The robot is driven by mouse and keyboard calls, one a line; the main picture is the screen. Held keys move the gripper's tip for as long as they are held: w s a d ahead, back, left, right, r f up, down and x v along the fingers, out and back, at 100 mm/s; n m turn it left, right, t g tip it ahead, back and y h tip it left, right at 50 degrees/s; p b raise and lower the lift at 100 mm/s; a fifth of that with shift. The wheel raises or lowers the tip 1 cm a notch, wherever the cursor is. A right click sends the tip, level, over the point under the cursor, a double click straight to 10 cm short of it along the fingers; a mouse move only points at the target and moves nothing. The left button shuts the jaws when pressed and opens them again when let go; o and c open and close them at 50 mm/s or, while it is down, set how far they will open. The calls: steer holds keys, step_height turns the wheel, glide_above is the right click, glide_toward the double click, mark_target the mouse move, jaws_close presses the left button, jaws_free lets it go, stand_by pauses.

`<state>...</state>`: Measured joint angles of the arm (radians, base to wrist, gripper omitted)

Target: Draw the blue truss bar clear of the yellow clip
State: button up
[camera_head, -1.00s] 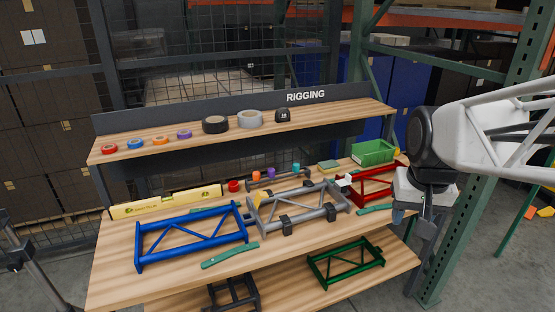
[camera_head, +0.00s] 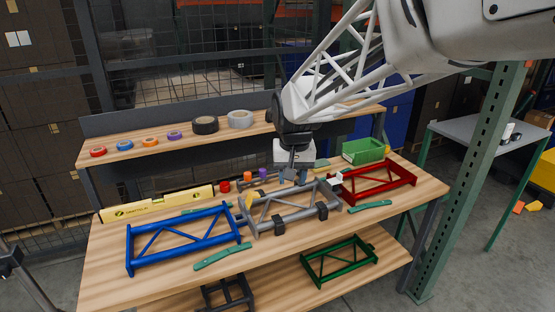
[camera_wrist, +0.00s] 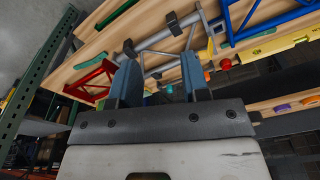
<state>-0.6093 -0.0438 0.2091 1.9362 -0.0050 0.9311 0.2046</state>
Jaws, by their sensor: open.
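The blue truss bar (camera_head: 185,238) lies flat on the left of the wooden bench; part of it shows at the top right of the wrist view (camera_wrist: 270,14). The yellow clip (camera_head: 252,199) is beside the blue bar's right end, at the left end of a grey truss. Whether it touches the blue bar is too small to tell. My gripper (camera_head: 293,174) is open and empty, pointing down above the back of the grey truss, to the right of the yellow clip. Its two blue-grey fingers stand apart in the wrist view (camera_wrist: 160,76).
The grey truss (camera_head: 290,222) carries black clips. A red truss (camera_head: 380,185) and green bin (camera_head: 363,151) stand to the right. A yellow level (camera_head: 158,203) lies behind the blue bar. A raised shelf with tape rolls (camera_head: 205,125) runs along the back.

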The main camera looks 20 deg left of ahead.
steer(key=a+f+n, duration=0.1)
steer(key=a+f, duration=0.3)
steer(key=a, duration=0.9)
steer(key=n+g, duration=0.1)
steer(key=n, duration=0.2)
glide_above(128, 244)
steer(key=shift+h, duration=0.3)
step_height(128, 244, down, 19)
steer(key=shift+a+f, duration=0.1)
steer(key=shift+f, duration=0.15)
steer(key=shift+f, duration=3.75)
steer(key=shift+c, duration=0.4)
